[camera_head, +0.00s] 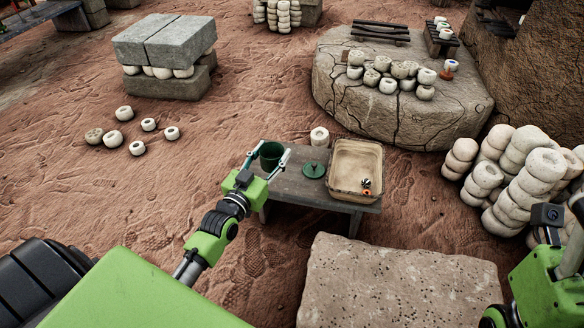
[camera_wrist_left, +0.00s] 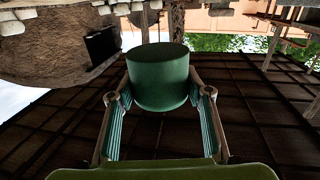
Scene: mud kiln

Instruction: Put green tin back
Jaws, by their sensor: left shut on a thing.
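The green tin (camera_head: 271,156) is between the fingers of my left gripper (camera_head: 268,158), at the left end of a low dark table (camera_head: 290,186). My left gripper is shut on it. In the left wrist view the green tin (camera_wrist_left: 158,78) fills the middle, with a finger on either side. I cannot tell whether the tin touches the table. A round green lid with a knob (camera_head: 314,170) lies on the table to the right of the tin. My right arm shows at the right edge, but its fingers are out of view.
A tan tray (camera_head: 357,167) holding small dark and orange items stands on the table's right part. A pale clay pot (camera_head: 319,137) is at the table's back edge. A stone block (camera_head: 400,285) lies in front. Stacked pots (camera_head: 520,175) stand at right.

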